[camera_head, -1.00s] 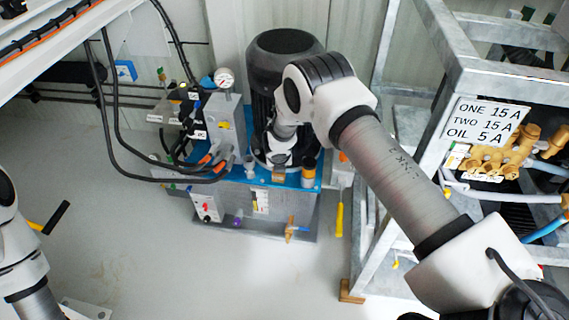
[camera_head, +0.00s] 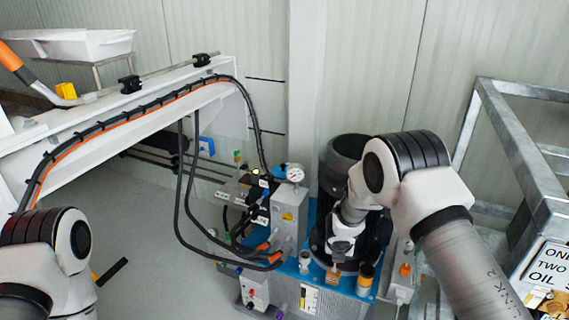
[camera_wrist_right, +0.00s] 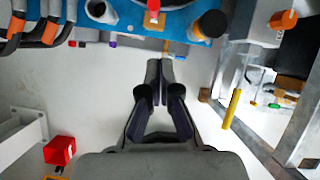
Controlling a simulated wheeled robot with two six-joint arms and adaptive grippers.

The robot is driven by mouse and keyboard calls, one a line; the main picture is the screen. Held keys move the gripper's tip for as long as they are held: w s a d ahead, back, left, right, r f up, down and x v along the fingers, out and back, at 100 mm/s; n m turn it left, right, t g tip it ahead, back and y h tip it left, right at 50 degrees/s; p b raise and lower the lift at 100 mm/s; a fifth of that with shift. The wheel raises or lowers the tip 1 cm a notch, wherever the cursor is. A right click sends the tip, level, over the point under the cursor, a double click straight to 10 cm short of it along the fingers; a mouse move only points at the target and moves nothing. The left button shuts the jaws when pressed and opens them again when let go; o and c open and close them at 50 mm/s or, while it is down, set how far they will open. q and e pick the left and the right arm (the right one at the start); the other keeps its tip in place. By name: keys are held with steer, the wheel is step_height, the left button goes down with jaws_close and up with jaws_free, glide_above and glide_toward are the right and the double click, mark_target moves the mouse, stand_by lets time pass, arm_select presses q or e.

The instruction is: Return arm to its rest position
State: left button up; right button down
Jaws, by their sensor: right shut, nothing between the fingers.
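My right arm (camera_head: 450,240) comes in from the right in the head view and bends down in front of the dark cylindrical motor of the pump unit (camera_head: 350,150). Its wrist (camera_head: 345,235) is over the unit's blue top; the fingertips cannot be made out there. In the right wrist view my right gripper (camera_wrist_right: 166,72) is shut and empty. Its fingertips show against the pale floor, just below the blue edge (camera_wrist_right: 185,25) in the picture. My left arm (camera_head: 50,260) shows at the lower left of the head view; its gripper is out of the picture.
Black hoses (camera_head: 183,200) hang beside the pressure gauge (camera_head: 295,173). A grey metal frame (camera_head: 530,160) with a lettered sign (camera_head: 552,268) stands at right. The wrist view shows a yellow handle (camera_wrist_right: 231,108) and a red box (camera_wrist_right: 60,150). Clear floor (camera_head: 165,225) lies left of the unit.

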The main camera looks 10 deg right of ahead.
steer(key=s+f+m+g+y, duration=0.1)
steer(key=s+f+m+g, duration=0.1)
steer(key=s+f, duration=0.55)
steer(key=s+f+m+g, duration=0.2)
steer(key=s+f+g, duration=0.15)
steer(key=s, duration=0.75)
steer(key=s+a+f+m+g+y, duration=0.1)
steer(key=s+a+f+m+y, duration=0.15)
steer(key=s+m, duration=0.85)
steer(key=s+r+m, duration=0.4)
steer(key=s+m, duration=0.7)
steer(key=s, duration=0.1)
step_height(320, 180, up, 13)
steer(key=w+d+m+t+h+p, duration=0.1)
steer(key=m+p, duration=0.5)
steer(key=p, duration=0.6)
steer(key=shift+w+f+t, duration=0.15)
steer(key=shift+w+t, duration=0.1)
steer(key=shift+t, duration=0.2)
